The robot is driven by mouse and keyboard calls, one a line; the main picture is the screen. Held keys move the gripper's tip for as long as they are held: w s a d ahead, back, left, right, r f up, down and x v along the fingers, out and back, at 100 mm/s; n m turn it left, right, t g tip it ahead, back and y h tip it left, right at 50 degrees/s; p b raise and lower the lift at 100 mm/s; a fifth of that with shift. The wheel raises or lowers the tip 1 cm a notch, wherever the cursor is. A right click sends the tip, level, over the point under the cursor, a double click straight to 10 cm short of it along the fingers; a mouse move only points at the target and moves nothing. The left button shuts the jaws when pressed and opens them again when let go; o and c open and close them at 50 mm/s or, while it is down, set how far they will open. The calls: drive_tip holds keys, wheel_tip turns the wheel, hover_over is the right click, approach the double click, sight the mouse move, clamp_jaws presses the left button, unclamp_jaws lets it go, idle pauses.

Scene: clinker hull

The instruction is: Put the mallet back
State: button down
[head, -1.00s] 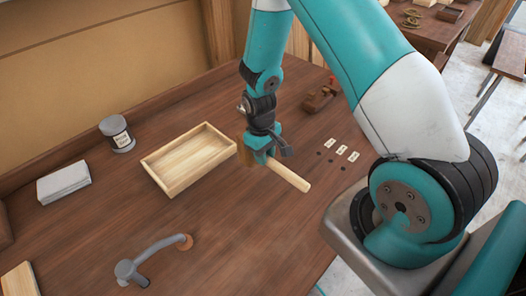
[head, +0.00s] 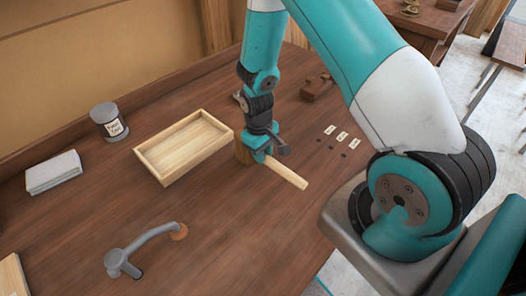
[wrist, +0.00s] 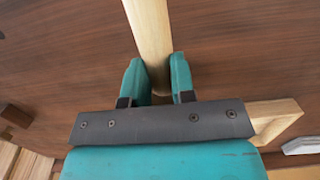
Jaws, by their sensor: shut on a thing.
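My gripper (head: 262,157) is shut on the pale wooden handle (head: 287,172) of the mallet, over the brown workbench. The handle sticks out to the lower right in the head view. In the wrist view the handle (wrist: 148,35) runs up from between my two teal fingers (wrist: 156,80). I cannot tell whether the mallet touches the bench. Three white labels (head: 342,137) with dark spots in front of them lie to the right of the gripper.
An empty pale wooden tray (head: 166,180) is left of the gripper. A grey labelled tin (head: 108,124) and a grey stack (head: 53,173) stand farther left. A grey crank-shaped fixture (head: 145,243) is at the front. A brown wooden tool (head: 316,87) lies behind. The bench's front middle is clear.

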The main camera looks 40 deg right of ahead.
drive_tip(key=shift+f, duration=0.35)
drive_tip(key=c, duration=0.9)
unclamp_jaws()
drive_tip(key=shift+o, duration=0.2)
wheel_tip(320, 180, up, 8)
drive_tip(key=p, duration=0.5)
drive_tip(key=shift+p, duration=0.3)
